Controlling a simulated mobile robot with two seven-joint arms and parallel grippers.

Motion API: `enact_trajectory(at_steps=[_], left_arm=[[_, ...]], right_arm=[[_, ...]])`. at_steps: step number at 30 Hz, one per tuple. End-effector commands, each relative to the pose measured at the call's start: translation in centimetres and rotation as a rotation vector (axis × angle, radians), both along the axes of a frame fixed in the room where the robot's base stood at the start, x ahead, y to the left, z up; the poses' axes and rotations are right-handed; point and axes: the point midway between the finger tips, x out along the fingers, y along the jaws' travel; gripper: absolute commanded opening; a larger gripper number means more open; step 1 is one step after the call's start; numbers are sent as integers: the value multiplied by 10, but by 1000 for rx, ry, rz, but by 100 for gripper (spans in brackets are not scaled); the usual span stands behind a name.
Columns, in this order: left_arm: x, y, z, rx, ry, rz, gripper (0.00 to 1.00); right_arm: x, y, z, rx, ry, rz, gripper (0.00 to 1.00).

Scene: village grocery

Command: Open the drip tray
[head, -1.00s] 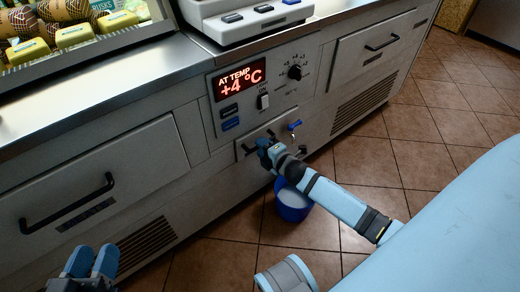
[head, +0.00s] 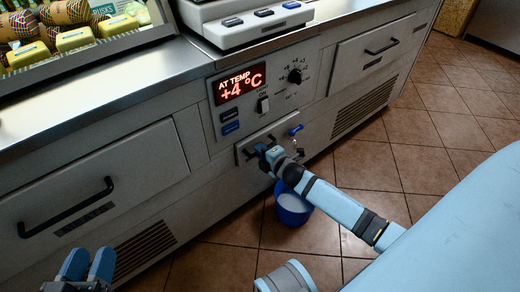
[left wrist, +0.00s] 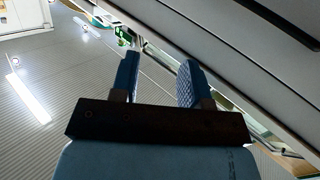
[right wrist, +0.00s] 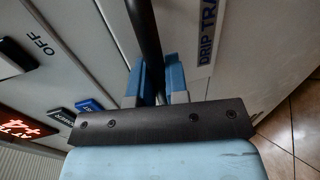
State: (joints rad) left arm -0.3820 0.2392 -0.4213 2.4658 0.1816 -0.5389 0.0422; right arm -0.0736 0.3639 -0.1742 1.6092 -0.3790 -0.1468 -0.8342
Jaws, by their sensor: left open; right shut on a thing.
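The drip tray front (head: 243,154) is a small pale panel low in the counter, under the control panel. My right gripper (head: 266,153) is at it and covers part of its handle. In the right wrist view the black bar handle (right wrist: 147,35) runs between the blue fingers of the right gripper (right wrist: 158,80), which are shut on it. A label with "DRIP TRA" (right wrist: 207,35) shows beside the handle. I cannot tell whether the tray stands out from the counter. My left gripper (head: 88,266) is open and empty at the lower left; its fingers (left wrist: 158,80) are apart in the left wrist view.
A blue bucket (head: 293,208) with pale contents stands on the tiled floor below the tray. A small blue-handled tap (head: 296,130) is right of the tray. The control panel (head: 240,90) reads +4 °C. A large drawer (head: 90,185) is at left, another (head: 365,55) at right.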

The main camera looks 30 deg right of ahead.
Motion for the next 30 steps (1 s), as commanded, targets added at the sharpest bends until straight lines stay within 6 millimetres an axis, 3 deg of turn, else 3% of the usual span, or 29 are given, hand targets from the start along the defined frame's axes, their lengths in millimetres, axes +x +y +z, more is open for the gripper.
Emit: enact_trajectory(at_steps=[5, 8, 21, 26, 30], left_arm=[[-6, -2, 8, -38, 45, 8, 42], [-5, -1, 26, -69, -4, 27, 42], [-7, 4, 89, -165, -193, 81, 42], [-9, 6, 101, -182, -233, 90, 42], [-7, 8, 93, -157, -202, 102, 42]], right_arm=[[-32, -2, 3, 1, 6, 1, 0], [-60, -3, 4, 2, 8, -1, 0], [-194, -15, 3, 3, 7, -3, 0], [-228, -17, 2, 0, 4, -1, 0], [-248, -19, 1, 1, 3, 0, 0]])
